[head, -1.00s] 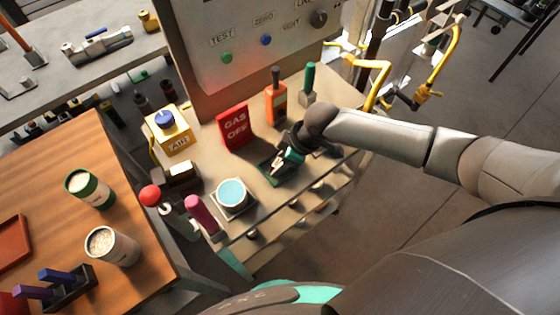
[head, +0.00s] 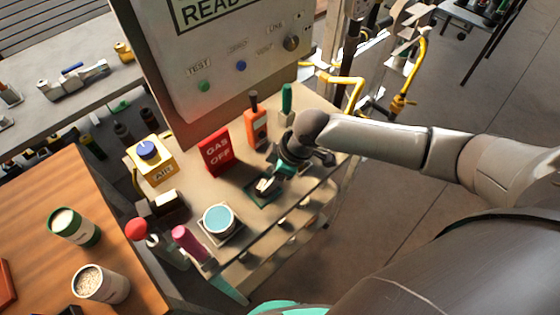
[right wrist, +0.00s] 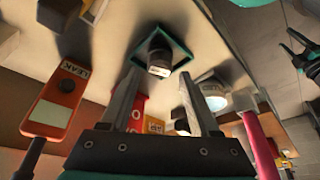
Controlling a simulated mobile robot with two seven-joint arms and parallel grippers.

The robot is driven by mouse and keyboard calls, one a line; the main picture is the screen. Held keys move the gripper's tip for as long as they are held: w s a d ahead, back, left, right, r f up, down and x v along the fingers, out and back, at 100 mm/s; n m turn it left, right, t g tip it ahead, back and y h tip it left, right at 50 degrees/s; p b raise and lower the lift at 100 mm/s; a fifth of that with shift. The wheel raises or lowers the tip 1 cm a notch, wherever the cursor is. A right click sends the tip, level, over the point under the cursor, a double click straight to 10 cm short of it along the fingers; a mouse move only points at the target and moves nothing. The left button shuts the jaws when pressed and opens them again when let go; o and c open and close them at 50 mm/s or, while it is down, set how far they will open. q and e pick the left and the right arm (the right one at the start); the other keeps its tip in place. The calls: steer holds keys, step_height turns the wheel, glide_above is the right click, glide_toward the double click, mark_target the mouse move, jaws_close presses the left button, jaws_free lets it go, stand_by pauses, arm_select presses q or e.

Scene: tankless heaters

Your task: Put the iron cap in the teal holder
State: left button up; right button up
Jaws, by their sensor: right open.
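The teal holder (head: 251,198) is a square tray on the shelf in front of the red sign. It shows as a teal frame in the right wrist view (right wrist: 184,54). A short dark cylinder with a pale end, which looks like the iron cap (right wrist: 160,58), sits inside the frame, tilted in that view. In the head view the cap is partly hidden by my right gripper (head: 274,179), which is just above the holder. In the right wrist view my right gripper (right wrist: 159,76) is open, its fingers apart with the cap beyond their tips. My left gripper is out of view.
A red GAS OFF sign (head: 216,151), an orange leak tester (head: 256,128) and a green-handled tool (head: 286,98) stand behind the holder. A teal-topped round piece (head: 219,219) and a pink handle (head: 189,243) are to its left. A yellow AIR box (head: 151,168) stands farther left.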

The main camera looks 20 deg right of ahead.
steer(key=p+v, duration=0.1)
steer(key=v, duration=0.6)
steer(key=shift+d+r, duration=0.25)
steer(key=shift+r, duration=0.1)
steer(key=shift+s, duration=0.1)
